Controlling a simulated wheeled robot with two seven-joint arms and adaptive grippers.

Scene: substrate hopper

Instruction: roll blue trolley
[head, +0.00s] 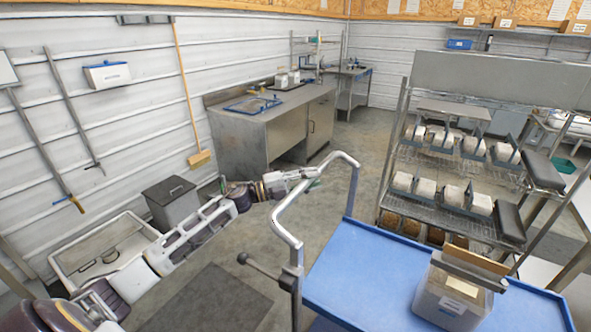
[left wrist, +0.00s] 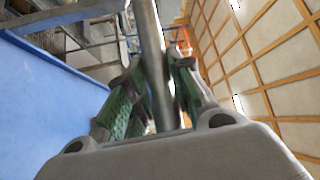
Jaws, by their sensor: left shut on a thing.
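The blue trolley (head: 375,265) stands at the lower right in the head view, with a blue top and a bent steel push handle (head: 345,157) at its near left end. My left gripper (head: 312,180) reaches in from the left and is shut on the handle. In the left wrist view the green-padded fingers (left wrist: 150,95) lie on both sides of the steel handle bar (left wrist: 155,60). The blue top (left wrist: 50,110) shows at the left there. My right gripper is not in view.
A clear bin with a lid (head: 450,300) sits on the trolley top. A wire rack (head: 460,220) with several white bags stands just beyond the trolley. A steel workbench (head: 270,125) stands at the back wall. A grey bin (head: 170,203) is at left. Bare floor lies between.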

